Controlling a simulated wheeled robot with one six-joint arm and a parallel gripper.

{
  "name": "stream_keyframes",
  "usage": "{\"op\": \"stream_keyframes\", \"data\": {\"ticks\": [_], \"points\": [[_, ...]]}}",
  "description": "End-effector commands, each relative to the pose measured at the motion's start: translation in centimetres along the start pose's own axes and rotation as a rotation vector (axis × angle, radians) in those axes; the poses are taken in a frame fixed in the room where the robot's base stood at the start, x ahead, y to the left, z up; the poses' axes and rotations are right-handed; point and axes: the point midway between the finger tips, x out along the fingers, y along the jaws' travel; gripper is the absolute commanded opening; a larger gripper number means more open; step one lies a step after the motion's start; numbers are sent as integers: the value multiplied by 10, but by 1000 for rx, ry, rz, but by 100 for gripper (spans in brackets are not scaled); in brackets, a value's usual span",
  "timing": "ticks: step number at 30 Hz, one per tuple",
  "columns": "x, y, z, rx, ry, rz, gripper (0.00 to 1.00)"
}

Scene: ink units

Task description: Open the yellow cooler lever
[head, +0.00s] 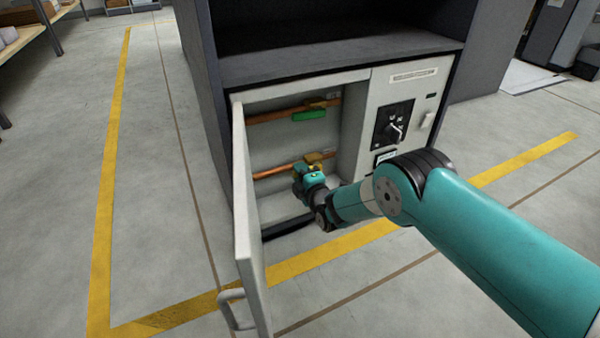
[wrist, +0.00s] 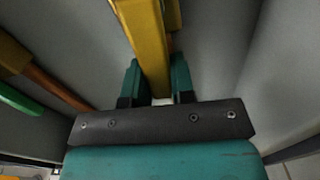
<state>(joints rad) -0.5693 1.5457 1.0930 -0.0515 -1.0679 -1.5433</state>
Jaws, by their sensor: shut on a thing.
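The yellow lever (wrist: 150,45) runs between the two teal fingers of my gripper (wrist: 158,88) in the wrist view, and the gripper is shut on it. In the head view my gripper (head: 305,175) is inside the open cabinet at the lower copper pipe (head: 276,172). A bit of the yellow lever (head: 318,158) shows there just above and behind my gripper; the rest is hidden by it. A green lever (head: 309,115) sits on the upper copper pipe (head: 270,117), above my gripper. It also shows at the left edge of the wrist view (wrist: 18,98).
The cabinet door (head: 247,220) stands open on the left, with a handle (head: 232,307). A panel with a dark rotary switch (head: 393,122) is right of the opening. The cabinet's side walls are close around my gripper. The floor in front is clear.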

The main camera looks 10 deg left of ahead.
Motion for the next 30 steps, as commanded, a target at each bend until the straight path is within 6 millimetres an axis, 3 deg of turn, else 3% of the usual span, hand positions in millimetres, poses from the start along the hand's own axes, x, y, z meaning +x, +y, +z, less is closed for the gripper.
{"op": "stream_keyframes", "data": {"ticks": [5,6,9,20,23,30], "points": [[-1,-2,-1,-3,1,-4,0],[-1,-2,-1,-3,1,-4,25],[-1,-2,-1,-3,1,-3,48],[-4,1,0,-1,0,-2,49],[-15,3,0,0,0,-4,49],[-67,6,0,1,-1,-7,49]]}}
